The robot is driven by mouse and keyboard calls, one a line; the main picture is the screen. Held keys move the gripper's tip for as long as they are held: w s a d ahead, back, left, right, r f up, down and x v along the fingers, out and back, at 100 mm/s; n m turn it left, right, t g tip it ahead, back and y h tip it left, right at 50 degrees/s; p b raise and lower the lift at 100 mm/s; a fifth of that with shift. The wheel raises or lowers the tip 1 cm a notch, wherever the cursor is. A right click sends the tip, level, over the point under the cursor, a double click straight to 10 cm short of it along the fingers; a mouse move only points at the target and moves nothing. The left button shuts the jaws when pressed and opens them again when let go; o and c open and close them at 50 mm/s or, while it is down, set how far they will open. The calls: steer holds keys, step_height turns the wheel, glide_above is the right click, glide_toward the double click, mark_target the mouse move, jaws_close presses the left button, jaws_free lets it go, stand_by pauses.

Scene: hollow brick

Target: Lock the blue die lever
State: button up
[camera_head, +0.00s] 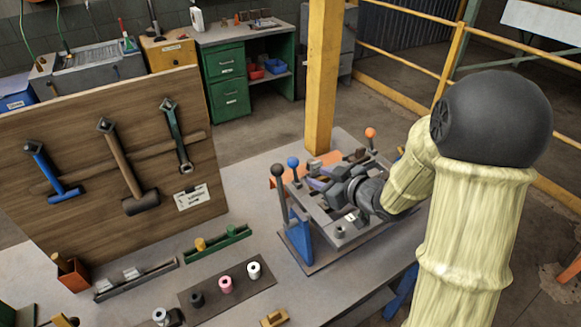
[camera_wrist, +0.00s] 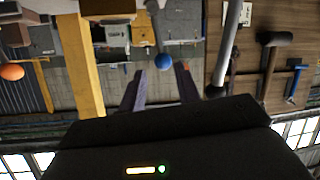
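The blue die lever has a blue ball knob (camera_head: 292,162) on a thin upright rod at the left side of the press-like machine (camera_head: 310,250). My gripper (camera_head: 312,182) is over the machine, to the right of and slightly lower in the picture than the blue knob. In the wrist view the two fingers (camera_wrist: 161,70) are apart with nothing gripped. The blue knob (camera_wrist: 163,61) shows between the fingertips, seemingly just beyond them; contact cannot be told. The lower part of the blue lever is partly hidden in the head view.
A grey lever with a dark knob (camera_head: 277,170) stands close left of the blue one; it also shows in the wrist view (camera_wrist: 215,91). An orange-knobbed lever (camera_head: 370,132) stands at the far right. A yellow post (camera_head: 322,80) rises behind, and a tool board (camera_head: 110,150) stands left.

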mark_target(296, 172)
steer(key=p+x, duration=0.2)
steer(key=x, duration=1.1)
steer(key=shift+w+a+f, duration=0.1)
steer(key=shift+w+f, duration=0.05)
steer(key=shift+f, duration=0.05)
steer(key=shift+c, duration=0.2)
jaws_close()
